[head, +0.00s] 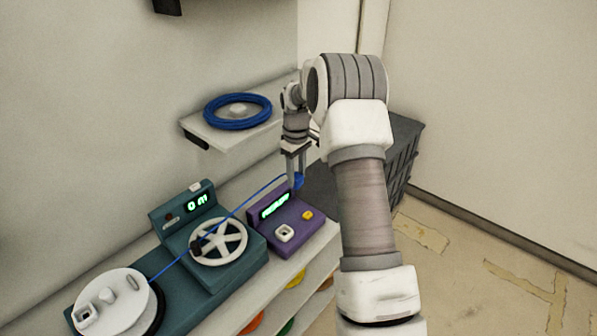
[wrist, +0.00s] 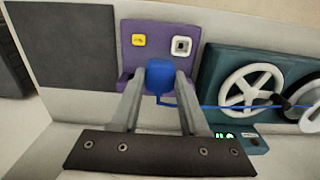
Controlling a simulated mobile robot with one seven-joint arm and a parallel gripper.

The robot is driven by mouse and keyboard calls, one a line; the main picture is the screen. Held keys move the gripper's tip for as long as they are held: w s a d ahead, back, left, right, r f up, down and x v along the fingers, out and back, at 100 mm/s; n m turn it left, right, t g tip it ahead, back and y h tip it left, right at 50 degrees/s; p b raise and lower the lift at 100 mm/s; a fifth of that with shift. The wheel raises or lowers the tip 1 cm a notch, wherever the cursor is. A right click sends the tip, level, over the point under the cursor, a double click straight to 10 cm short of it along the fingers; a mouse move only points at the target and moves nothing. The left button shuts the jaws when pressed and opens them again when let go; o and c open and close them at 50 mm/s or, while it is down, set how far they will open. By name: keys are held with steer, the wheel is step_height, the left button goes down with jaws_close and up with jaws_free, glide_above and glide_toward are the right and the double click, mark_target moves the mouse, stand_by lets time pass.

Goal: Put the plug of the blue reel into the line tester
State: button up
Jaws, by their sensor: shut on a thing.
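My gripper (head: 296,178) is shut on a blue plug (head: 298,182), which it holds above the back of the purple line tester (head: 288,240). In the wrist view, the plug (wrist: 160,76) sits between the fingertips of my gripper (wrist: 160,82). The tester's white-framed square socket (head: 285,233) is empty; it also shows in the wrist view (wrist: 182,46), apart from the plug. A yellow button (head: 307,215) and a lit green display are on the tester. A blue cable (head: 245,202) runs from the plug past a spoked wheel to the white-topped reel (head: 118,300).
The teal device (head: 215,250) with a white wheel (head: 218,242) and a display stands left of the tester. A shelf (head: 215,138) with a blue cable coil (head: 238,111) hangs above. A dark crate (head: 400,160) stands right, behind my arm.

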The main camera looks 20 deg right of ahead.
steer(key=s+a+f+b, duration=0.2)
steer(key=a+f+b, duration=0.3)
steer(key=f, duration=0.3)
steer(key=shift+f+b, duration=0.2)
steer(key=shift+b, duration=0.35)
stand_by(0.4)
steer(key=shift+a, duration=0.1)
stand_by(0.3)
steer(key=shift+f+b, duration=1.55)
steer(key=shift+f, duration=0.9)
steer(key=shift+f+b, duration=0.85)
steer(key=shift+f, duration=0.45)
steer(key=o, duration=1.5)
steer(key=shift+o, duration=0.2)
steer(key=shift+r, duration=0.1)
